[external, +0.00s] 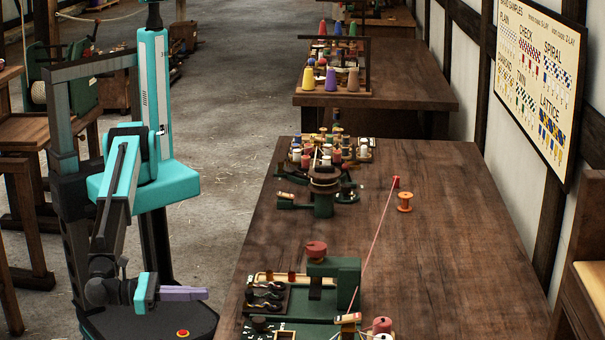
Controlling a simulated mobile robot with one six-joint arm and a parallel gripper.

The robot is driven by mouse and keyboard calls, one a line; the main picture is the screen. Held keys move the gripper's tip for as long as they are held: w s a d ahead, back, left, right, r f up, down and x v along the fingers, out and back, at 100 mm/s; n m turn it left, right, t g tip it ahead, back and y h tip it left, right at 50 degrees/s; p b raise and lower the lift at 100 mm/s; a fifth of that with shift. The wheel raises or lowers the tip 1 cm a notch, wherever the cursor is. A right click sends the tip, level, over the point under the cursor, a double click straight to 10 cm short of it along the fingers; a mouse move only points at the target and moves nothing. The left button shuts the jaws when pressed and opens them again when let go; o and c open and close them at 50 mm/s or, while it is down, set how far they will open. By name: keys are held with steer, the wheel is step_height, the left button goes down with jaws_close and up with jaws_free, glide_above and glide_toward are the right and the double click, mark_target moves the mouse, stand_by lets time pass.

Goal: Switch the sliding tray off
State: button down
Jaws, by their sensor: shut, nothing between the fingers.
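My gripper (203,293) has purple fingers that are shut with nothing between them. It is low at the left, apart from the long wooden table's near left edge, and points right. I cannot tell for sure which part is the sliding tray. A green machine (347,275) with a red knob on top stands at the table's near end. A dark tray (283,302) with black hook-like pieces lies at its left. The machine's lower part is cut off by the frame.
A round-topped green device (324,190) and a rack of spools (335,150) stand farther back. A red cord (375,238) runs along the table, near an orange spool (405,202). The table's right side (460,250) is mostly clear. Another table (415,90) stands behind.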

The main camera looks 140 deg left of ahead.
mark_target(247, 296)
steer(key=p+x, duration=0.1)
steer(key=x, duration=0.7)
steer(key=shift+w+a, duration=0.15)
steer(key=shift+w, duration=0.1)
steer(key=x, duration=0.2)
steer(key=p+x, duration=0.1)
steer(key=x, duration=0.3)
steer(key=shift+w+r, duration=0.1)
steer(key=shift+w, duration=0.45)
steer(key=shift+s, duration=0.1)
steer(key=v, duration=1.4)
steer(key=shift+b, duration=0.3)
